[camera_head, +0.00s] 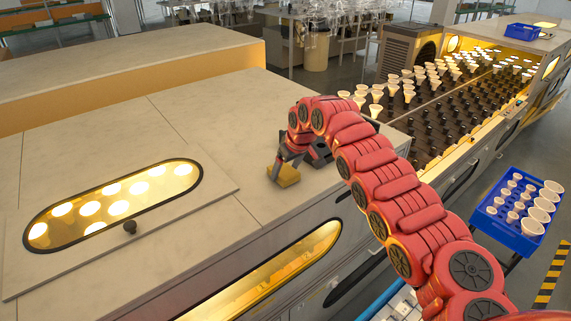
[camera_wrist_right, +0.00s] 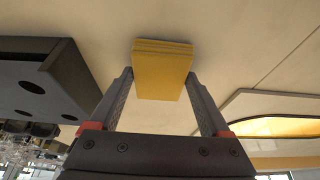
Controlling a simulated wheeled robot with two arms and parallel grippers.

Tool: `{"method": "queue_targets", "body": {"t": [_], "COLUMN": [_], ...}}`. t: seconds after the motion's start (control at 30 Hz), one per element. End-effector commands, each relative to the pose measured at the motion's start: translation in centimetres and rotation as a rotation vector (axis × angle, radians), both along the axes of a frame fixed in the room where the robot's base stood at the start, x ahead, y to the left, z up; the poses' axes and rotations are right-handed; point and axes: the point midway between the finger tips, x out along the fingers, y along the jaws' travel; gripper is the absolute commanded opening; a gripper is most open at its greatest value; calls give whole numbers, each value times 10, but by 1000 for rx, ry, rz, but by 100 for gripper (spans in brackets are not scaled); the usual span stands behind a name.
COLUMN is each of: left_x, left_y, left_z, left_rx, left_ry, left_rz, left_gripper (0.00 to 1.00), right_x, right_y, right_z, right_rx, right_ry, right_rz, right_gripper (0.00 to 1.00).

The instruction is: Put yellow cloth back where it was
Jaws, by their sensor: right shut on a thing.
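The yellow cloth (camera_head: 287,177) is a small folded block at the top of the pale machine cover, near its right end. My right gripper (camera_head: 279,166) reaches down to it from above. In the right wrist view the cloth (camera_wrist_right: 163,72) sits between the two fingers of the right gripper (camera_wrist_right: 160,84), which is shut on it. The cloth is at or very close to the cover's surface; I cannot tell whether it touches. My left gripper is not in view.
A dark block with round holes (camera_wrist_right: 40,85) stands beside the gripper. A bulb rack (camera_head: 440,115) stands beyond; a blue crate of bulbs (camera_head: 508,233) is at right.

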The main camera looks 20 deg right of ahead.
Motion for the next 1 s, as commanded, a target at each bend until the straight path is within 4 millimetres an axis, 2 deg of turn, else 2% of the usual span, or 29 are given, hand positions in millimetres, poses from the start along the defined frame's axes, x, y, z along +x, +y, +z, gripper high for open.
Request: {"method": "queue_targets", "body": {"t": [0.3,0.33,0.4,0.63,0.73,0.87,1.0], "left_x": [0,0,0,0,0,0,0], "left_y": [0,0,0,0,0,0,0], "left_z": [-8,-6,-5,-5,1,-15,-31], "left_rx": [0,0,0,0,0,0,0], "left_ry": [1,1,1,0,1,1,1], "left_rz": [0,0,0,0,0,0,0], "left_gripper": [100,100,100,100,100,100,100], "right_x": [0,0,0,0,0,-4,-12], "right_y": [1,1,1,1,0,-2,-4], "right_z": [-5,-4,-3,-3,2,8,30], "right_rx": [1,0,1,1,1,1,2], "right_ry": [-2,-1,-1,-1,0,-4,-8], "right_rz": [1,1,1,1,1,2,2], "right_gripper": [29,87,99,100,100,100,100]}}
